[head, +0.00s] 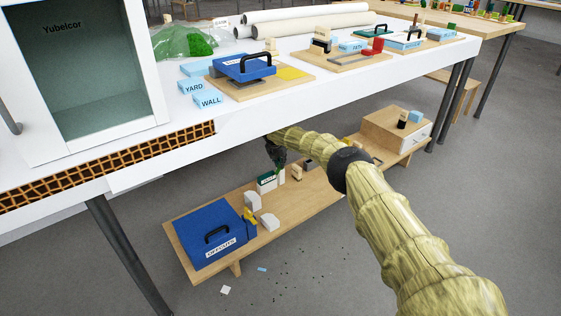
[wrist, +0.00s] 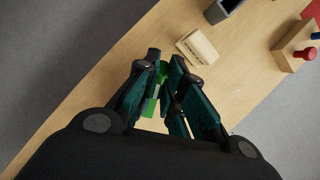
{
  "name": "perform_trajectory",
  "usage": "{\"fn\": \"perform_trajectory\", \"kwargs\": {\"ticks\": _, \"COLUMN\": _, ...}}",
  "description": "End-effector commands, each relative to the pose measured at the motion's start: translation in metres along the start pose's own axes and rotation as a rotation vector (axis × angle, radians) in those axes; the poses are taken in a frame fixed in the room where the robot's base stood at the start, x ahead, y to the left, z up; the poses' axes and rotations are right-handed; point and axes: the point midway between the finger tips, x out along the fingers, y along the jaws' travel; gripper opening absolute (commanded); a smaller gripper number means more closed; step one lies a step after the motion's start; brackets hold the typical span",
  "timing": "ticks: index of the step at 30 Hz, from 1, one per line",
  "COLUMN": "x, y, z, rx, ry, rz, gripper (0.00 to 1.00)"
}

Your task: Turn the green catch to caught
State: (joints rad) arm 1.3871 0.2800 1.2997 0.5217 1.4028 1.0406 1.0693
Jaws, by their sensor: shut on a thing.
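The green catch (wrist: 149,106) shows in the wrist view as a bright green piece between my fingers, partly hidden by them. My gripper (wrist: 165,75) is shut on it, low over the wooden bench.
The white table edge (head: 160,167) hangs over my gripper. A labelled wooden block (wrist: 198,47) stands close to my fingers.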

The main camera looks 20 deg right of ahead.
Motion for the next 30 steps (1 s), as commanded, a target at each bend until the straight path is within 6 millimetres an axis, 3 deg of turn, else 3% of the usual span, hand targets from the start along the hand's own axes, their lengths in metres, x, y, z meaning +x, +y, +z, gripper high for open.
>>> {"fn": "perform_trajectory", "kwargs": {"ticks": 12, "x": 0.0072, "y": 0.0006, "z": -0.003, "rx": 0.26, "ry": 0.0, "rz": -0.108, "gripper": 0.0}}
{"fn": "perform_trajectory", "kwargs": {"ticks": 30, "x": 0.0062, "y": 0.0009, "z": -0.0035, "rx": 0.475, "ry": 0.002, "rz": -0.199, "gripper": 0.0}}
